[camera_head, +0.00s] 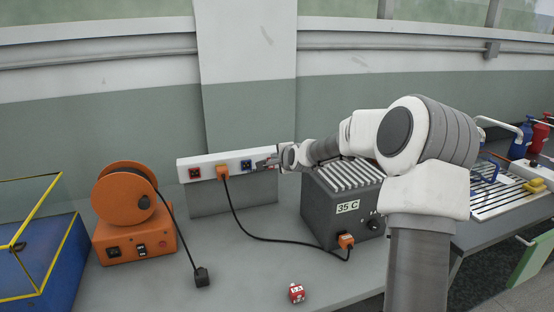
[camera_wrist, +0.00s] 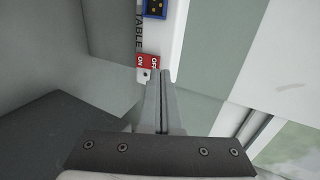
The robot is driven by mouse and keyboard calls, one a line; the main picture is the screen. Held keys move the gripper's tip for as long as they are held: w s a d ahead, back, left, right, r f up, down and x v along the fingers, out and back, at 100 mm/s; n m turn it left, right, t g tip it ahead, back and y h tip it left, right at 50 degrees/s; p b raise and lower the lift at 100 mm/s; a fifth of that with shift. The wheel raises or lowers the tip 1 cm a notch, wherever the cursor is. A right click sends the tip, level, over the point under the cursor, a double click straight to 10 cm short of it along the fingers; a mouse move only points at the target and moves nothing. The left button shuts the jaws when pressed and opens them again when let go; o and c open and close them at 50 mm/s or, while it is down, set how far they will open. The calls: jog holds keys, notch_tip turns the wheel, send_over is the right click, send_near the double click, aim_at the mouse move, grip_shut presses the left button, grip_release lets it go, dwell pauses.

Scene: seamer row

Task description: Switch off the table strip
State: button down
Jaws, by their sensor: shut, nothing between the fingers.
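In the wrist view the strip (camera_wrist: 173,42) carries the word TABLE, a blue socket (camera_wrist: 155,8) and a red switch (camera_wrist: 148,61) marked ON and OFF. My gripper (camera_head: 271,162) is at the strip's right end, partly covering it. In the wrist view my gripper (camera_wrist: 160,76) is shut and empty, its fingertips just by the OFF half of the switch. I cannot tell whether they touch it. An orange plug (camera_head: 222,171) sits in the strip's middle.
A grey heater box (camera_head: 343,205) marked 35 C stands close under my arm, its black cable (camera_head: 244,234) running to the orange plug. An orange reel (camera_head: 124,197) stands left, with a loose black plug (camera_head: 202,277). A small red cube (camera_head: 296,293) lies in front.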

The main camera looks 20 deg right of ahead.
jog(key=w+r+p+v, duration=0.1)
jog(key=r+v, duration=0.1)
jog(key=v, duration=0.8)
jog(key=shift+s+p, duration=0.25)
jog(key=shift+p, duration=0.05)
